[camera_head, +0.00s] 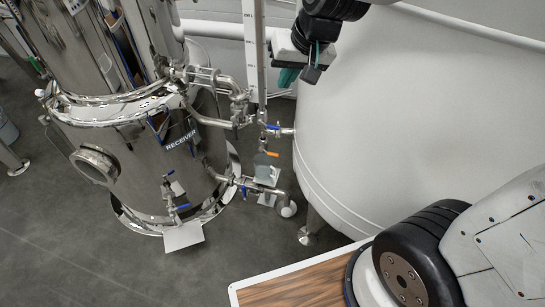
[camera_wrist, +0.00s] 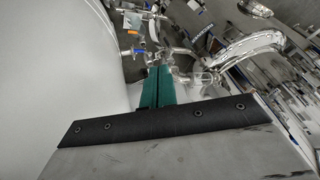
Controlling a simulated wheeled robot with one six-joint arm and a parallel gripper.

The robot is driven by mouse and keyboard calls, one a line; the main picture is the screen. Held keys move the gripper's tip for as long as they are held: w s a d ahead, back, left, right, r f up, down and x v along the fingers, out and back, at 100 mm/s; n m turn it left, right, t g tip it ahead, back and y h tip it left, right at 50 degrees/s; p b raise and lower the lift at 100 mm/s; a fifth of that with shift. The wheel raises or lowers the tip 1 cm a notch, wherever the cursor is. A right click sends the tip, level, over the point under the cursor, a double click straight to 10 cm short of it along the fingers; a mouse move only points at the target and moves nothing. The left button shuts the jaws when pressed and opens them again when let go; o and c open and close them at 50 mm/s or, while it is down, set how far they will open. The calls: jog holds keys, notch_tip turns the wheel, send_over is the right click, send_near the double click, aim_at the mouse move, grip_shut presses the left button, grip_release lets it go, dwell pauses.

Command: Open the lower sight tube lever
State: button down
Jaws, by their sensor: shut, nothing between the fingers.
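The sight tube (camera_head: 254,45) is a pale, upright graduated tube beside the steel receiver vessel in the head view. A blue lever (camera_head: 273,127) sits on a valve at its lower end, close to the white tank.
The large white tank (camera_head: 420,110) fills the right side, close to my gripper. The receiver vessel (camera_head: 140,140) and its pipes stand at left. Other blue levers sit lower, on the bottom pipe (camera_head: 243,190) and the vessel's front valve (camera_head: 183,206). Grey floor (camera_head: 60,260) is open at lower left.

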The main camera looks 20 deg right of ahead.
jog(key=w+a+f+m+t+h, duration=0.1)
jog(key=w+a+f+m+t, duration=0.15)
jog(key=w+f, duration=0.8)
jog(key=w+a+f+m+t+h, duration=0.2)
jog(key=w+a+f+t, duration=0.15)
jog(key=w+f, duration=0.75)
notch_tip(320, 180, down, 19)
jog(key=d+m+t+h, duration=0.2)
jog(key=h, duration=0.4)
jog(key=s+d+f+t+h, duration=0.1)
jog(key=s+d+f+h, duration=0.1)
jog(key=s+f, duration=0.5)
jog(key=shift+s+n+t+h, duration=0.25)
jog(key=shift+n+t+h, duration=0.1)
jog(key=shift+h, duration=0.15)
jog(key=shift+d, duration=0.15)
jog(key=w+d+f, duration=0.4)
jog(key=w+d, duration=0.2)
jog(key=w, duration=0.3)
jog(key=shift+f, duration=0.2)
